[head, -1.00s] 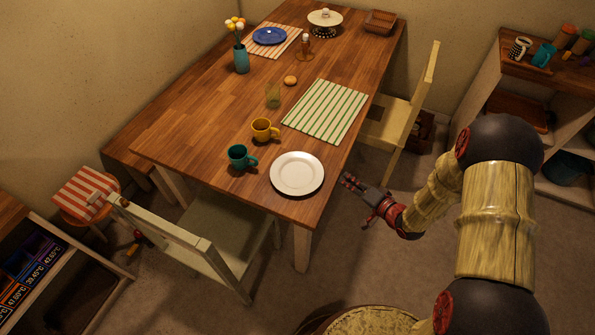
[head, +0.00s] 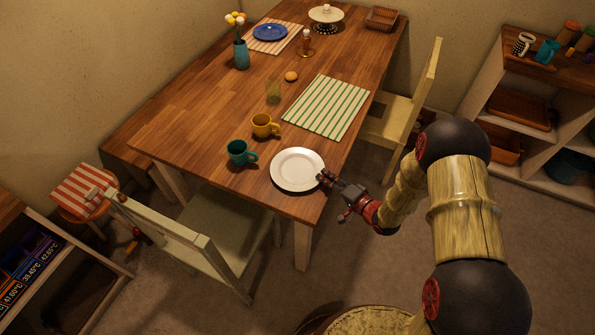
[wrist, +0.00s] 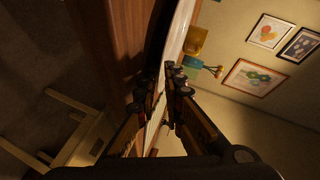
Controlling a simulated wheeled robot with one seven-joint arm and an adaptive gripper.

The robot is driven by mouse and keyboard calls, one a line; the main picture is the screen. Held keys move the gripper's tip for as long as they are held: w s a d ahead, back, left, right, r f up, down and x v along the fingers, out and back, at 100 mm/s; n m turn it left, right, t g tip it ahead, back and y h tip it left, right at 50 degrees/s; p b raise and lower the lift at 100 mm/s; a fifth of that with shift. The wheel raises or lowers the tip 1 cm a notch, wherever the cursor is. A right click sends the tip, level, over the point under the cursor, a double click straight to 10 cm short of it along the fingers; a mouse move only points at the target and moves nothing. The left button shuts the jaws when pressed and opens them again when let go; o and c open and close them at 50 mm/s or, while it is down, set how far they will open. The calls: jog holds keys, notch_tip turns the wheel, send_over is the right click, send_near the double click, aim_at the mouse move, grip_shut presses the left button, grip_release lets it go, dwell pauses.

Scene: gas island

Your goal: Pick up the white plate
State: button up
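The white plate (head: 297,170) lies flat on the near right corner of the wooden table (head: 200,110). My gripper (head: 325,179) is at the plate's right rim, just over the table's edge. In the wrist view the picture is turned on its side, and the plate (wrist: 179,32) shows as a pale strip ahead of my gripper (wrist: 158,85). The two fingers are apart, with the rim lined up with the gap between them. I cannot tell whether either finger touches the plate.
A teal mug (head: 239,152) and a yellow mug (head: 263,126) stand left of and behind the plate. A green-striped placemat (head: 325,107) lies behind it. A pale chair (head: 395,110) is at the table's right side, another (head: 190,245) at the front left.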

grip_shut()
dwell(0.4)
dwell(0.4)
